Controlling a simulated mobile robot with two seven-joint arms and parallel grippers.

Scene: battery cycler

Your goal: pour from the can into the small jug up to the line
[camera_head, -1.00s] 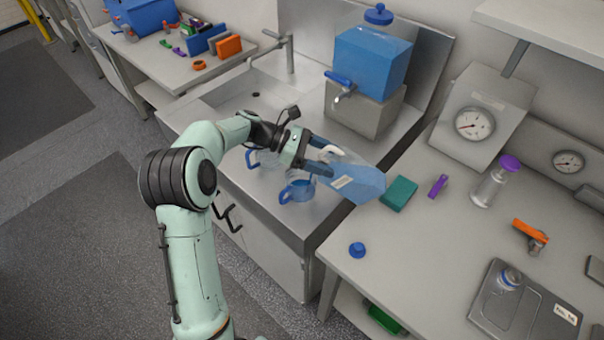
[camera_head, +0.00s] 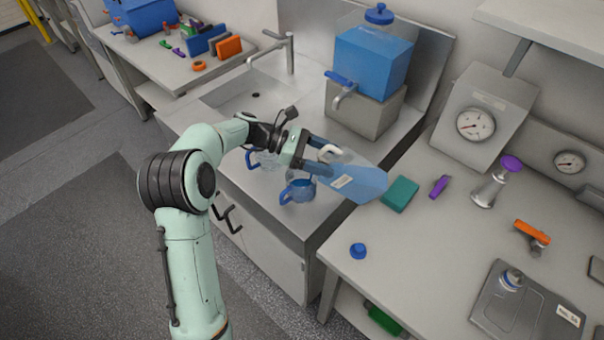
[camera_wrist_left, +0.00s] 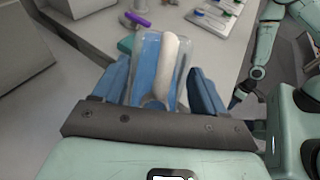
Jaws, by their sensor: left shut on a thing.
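The can (camera_head: 358,182) is a clear vessel with blue contents, a white label and a white handle. My left gripper (camera_head: 322,160) is shut on its handle (camera_wrist_left: 170,62) and holds it tilted, well over on its side, above the sink unit's right edge. The small jug (camera_head: 300,189), clear with a blue handle, stands on the steel top just below and left of the can. It looks bluish inside; its line and exact level are too small to read. I cannot make out a stream. In the left wrist view a dark arm end (camera_wrist_left: 238,98), probably my right gripper, shows unclearly.
A second blue-handled jug (camera_head: 264,160) stands behind, partly hidden by my arm. A blue tank with a tap (camera_head: 372,62) stands at the back. A teal block (camera_head: 399,194), a purple item (camera_head: 439,186) and a blue cap (camera_head: 358,250) lie on the right bench.

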